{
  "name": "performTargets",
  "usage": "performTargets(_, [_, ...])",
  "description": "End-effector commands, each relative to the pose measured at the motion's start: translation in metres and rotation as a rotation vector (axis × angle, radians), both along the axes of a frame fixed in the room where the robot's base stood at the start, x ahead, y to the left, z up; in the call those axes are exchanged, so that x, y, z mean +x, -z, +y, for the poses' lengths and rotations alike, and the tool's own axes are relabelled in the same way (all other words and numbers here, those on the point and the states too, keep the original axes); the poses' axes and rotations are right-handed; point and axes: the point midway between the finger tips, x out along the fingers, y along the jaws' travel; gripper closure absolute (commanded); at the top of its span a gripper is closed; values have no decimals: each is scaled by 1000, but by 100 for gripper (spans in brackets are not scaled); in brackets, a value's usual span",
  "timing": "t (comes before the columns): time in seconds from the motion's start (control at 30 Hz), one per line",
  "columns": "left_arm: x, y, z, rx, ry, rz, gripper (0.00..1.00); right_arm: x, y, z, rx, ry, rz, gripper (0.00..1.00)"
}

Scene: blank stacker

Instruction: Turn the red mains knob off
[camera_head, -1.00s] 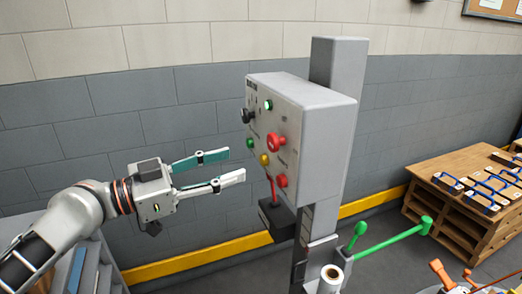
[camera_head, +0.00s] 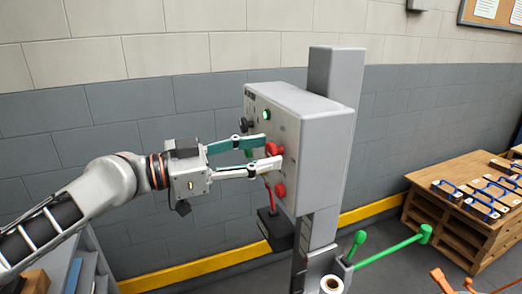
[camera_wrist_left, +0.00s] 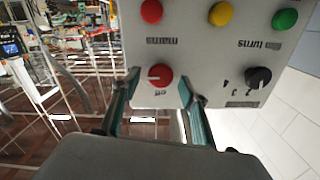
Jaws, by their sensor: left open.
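The red mains knob (camera_head: 276,148) is on the front face of a grey control box (camera_head: 317,130). In the left wrist view the round red knob (camera_wrist_left: 160,74) shows a white pointer mark, with a small label beside it. My left gripper (camera_head: 273,152) is open at the panel, its two fingers on either side of the knob. In the wrist view the fingers of my left gripper (camera_wrist_left: 159,82) also flank the knob; I cannot tell whether they touch it. My right gripper is not in view.
The box sits on a grey post (camera_head: 335,70). A black knob (camera_wrist_left: 258,77), a red button (camera_wrist_left: 151,11), a yellow button (camera_wrist_left: 221,13) and a green button (camera_wrist_left: 284,19) are close by on the panel. A black box (camera_head: 276,228) hangs below.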

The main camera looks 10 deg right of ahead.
Motion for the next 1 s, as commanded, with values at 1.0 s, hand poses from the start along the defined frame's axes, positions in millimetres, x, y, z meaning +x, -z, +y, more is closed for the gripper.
performTargets(1.0, [1,-1,-3,-22,-1,109,94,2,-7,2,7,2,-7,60])
